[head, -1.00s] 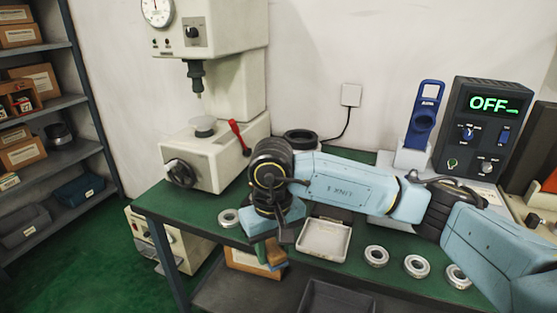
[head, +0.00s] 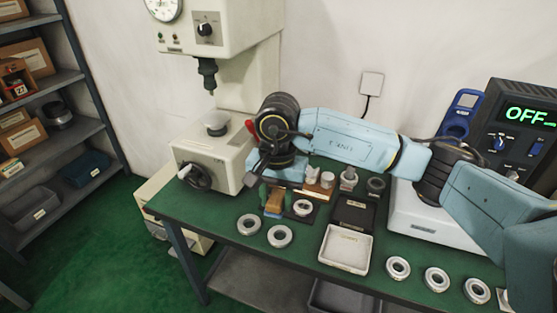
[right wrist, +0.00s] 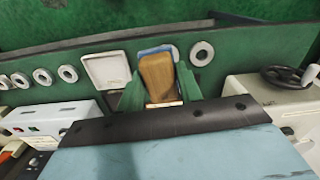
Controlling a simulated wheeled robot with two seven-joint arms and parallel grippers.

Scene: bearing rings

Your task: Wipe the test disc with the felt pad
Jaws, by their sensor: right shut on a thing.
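My right gripper (head: 274,204) is shut on a wooden block with a blue layer on one face, apparently the felt pad (head: 275,202). In the right wrist view the green fingers (right wrist: 160,98) flank the pad (right wrist: 157,76). In the head view it hangs over the bench's left part, just left of a small dark plate bearing a ring (head: 302,208); I cannot tell if it touches anything. A pale round disc (head: 216,127) sits on the tester's anvil, left of my gripper; I cannot tell whether this is the test disc. My left gripper is not in view.
Two bearing rings (head: 249,225) lie at the bench's front left, and several (head: 398,268) lie at the front right. A white tray (head: 345,268) stands between, before a dark box (head: 353,213). The tester (head: 205,160) stands at the back left; a display unit (head: 520,125) reads OFF.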

